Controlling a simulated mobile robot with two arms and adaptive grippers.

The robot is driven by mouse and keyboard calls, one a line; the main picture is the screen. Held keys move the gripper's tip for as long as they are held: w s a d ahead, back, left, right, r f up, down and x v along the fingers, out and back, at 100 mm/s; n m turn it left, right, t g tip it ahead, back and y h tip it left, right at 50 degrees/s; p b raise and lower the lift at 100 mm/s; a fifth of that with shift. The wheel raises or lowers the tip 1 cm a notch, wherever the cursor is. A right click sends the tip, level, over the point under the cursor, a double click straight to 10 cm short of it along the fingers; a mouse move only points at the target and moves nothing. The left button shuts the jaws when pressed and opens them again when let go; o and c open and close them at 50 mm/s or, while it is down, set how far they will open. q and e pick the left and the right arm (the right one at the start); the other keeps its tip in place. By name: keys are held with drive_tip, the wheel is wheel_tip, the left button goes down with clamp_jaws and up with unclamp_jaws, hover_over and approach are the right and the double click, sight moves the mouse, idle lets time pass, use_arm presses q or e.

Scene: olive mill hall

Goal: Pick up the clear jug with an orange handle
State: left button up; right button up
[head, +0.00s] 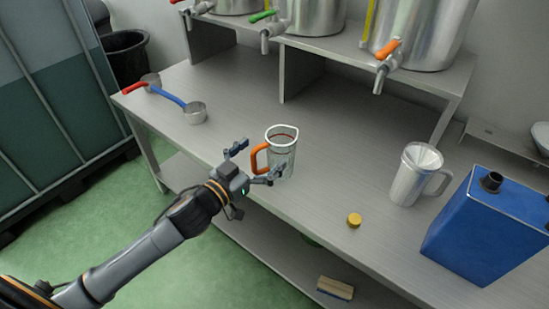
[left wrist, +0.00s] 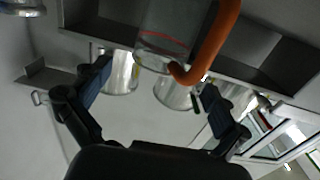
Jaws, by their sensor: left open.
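The clear jug with an orange handle (head: 283,162) stands upright on the metal bench near its front edge. Its handle (head: 254,158) points left, toward my arm. A red line runs round the jug. My left gripper (head: 257,162) is open and empty, close to the handle side of the jug, with one finger overlapping the jug's lower part in the head view. In the left wrist view the jug (left wrist: 163,48) and handle show at the top, beyond the open fingers (left wrist: 157,82). I cannot tell whether a finger touches it. My right gripper is not in view.
Blue- and red-handled scoops (head: 195,114) lie at the back left. A yellow cap (head: 354,220), a grey-handled jug (head: 412,178) and a blue can (head: 483,228) stand to the right. Steel tanks with taps (head: 425,30) stand on a raised shelf behind. A brush (head: 335,289) lies below.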

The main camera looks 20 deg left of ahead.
sight(272, 145)
use_arm(q)
drive_tip(key=shift+w+d, duration=0.15)
drive_tip(key=shift+w, duration=0.3)
drive_tip(key=shift+b+x, duration=0.3)
drive_tip(key=shift+x, duration=2.05)
drive_tip(key=c, duration=1.6)
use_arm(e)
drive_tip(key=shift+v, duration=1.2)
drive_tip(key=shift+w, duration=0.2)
